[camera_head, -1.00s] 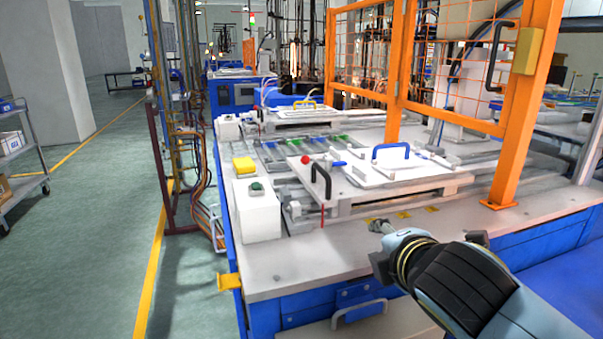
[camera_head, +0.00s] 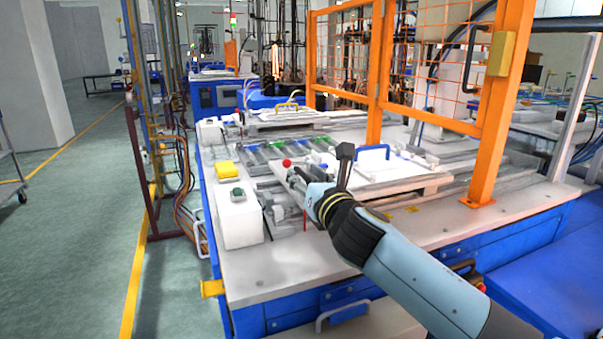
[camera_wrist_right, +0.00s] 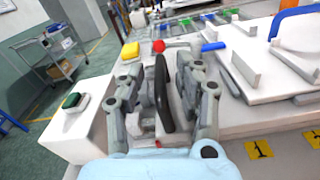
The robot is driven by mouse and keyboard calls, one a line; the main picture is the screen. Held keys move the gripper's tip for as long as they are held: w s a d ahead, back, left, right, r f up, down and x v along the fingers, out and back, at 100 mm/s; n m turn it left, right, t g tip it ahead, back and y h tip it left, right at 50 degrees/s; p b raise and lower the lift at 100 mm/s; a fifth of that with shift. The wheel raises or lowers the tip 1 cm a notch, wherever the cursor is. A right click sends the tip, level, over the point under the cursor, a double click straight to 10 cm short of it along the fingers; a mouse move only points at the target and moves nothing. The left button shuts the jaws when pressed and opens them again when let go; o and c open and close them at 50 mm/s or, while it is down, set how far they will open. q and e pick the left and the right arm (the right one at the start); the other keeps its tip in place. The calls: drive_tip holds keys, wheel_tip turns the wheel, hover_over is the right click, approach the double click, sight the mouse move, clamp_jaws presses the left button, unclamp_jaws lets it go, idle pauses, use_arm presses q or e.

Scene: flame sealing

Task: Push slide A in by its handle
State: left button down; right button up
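The white slide (camera_head: 410,172) lies on rails on the machine table, with a blue handle (camera_head: 373,152) on top. A black upright handle (camera_wrist_right: 163,92) stands at its near left end in the right wrist view. My right gripper (camera_wrist_right: 163,85) is open, with one finger on each side of the black handle. The left finger is close to the handle; a gap shows at the right finger. No letter A is readable. My left gripper is out of view.
A red ball knob (camera_head: 287,162) sits just behind the gripper. A white box with a green button (camera_head: 238,194) and a yellow block (camera_head: 224,168) stand to the left. An orange guard frame (camera_head: 497,110) rises at the right.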

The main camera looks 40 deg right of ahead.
drive_tip(key=shift+x, duration=1.05)
drive_tip(key=shift+c, duration=0.2)
clamp_jaws()
